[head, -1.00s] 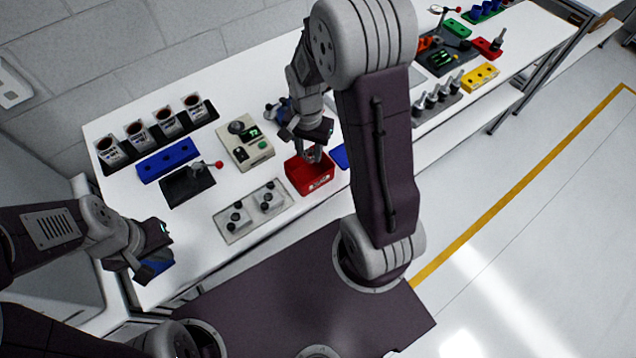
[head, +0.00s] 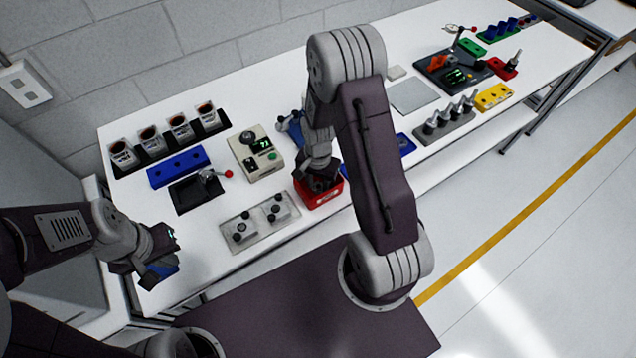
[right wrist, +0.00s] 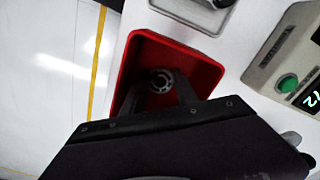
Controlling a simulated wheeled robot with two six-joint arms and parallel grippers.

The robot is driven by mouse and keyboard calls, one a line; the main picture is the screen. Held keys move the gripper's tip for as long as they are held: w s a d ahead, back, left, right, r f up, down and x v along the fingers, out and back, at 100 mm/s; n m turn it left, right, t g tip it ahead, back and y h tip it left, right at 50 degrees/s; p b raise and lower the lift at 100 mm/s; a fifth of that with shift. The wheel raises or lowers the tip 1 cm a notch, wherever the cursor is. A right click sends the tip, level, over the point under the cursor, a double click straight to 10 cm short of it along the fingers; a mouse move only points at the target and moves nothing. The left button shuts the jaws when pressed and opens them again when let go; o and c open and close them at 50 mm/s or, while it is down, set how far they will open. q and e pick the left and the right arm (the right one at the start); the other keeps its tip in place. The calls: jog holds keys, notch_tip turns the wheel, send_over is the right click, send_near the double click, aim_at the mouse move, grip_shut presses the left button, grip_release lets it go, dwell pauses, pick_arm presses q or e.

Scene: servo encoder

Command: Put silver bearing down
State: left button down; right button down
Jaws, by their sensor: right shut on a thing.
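The silver bearing (right wrist: 160,80) is a small ring inside the red bin (right wrist: 205,74), seen in the right wrist view between my right gripper's fingers (right wrist: 158,92). In the head view my right gripper (head: 318,184) reaches down into the red bin (head: 324,201) at the table's front edge. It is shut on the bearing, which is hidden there. My left gripper (head: 161,271) hangs by the table's left front corner, with something blue at its tip. Its fingers cannot be made out clearly.
Left of the bin lies a clear plate with black knobs (head: 259,220). Behind stands a beige device with a green display (head: 256,154). A blue block (head: 179,167), a black base with red-tipped lever (head: 197,192) and several cups (head: 152,140) stand further left. A blue tray (head: 405,143) lies right.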

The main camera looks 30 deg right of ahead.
jog(key=shift+f, duration=0.15)
jog(key=c, duration=1.2)
grip_release()
jog(key=shift+c, duration=0.2)
notch_tip(320, 180, up, 12)
jog(key=r, duration=0.1)
jog(key=s+a+n+t, duration=0.1)
jog(key=s+a+n, duration=0.3)
jog(key=s+n, duration=0.4)
jog(key=shift+a+n, duration=0.35)
jog(key=shift+n, duration=0.65)
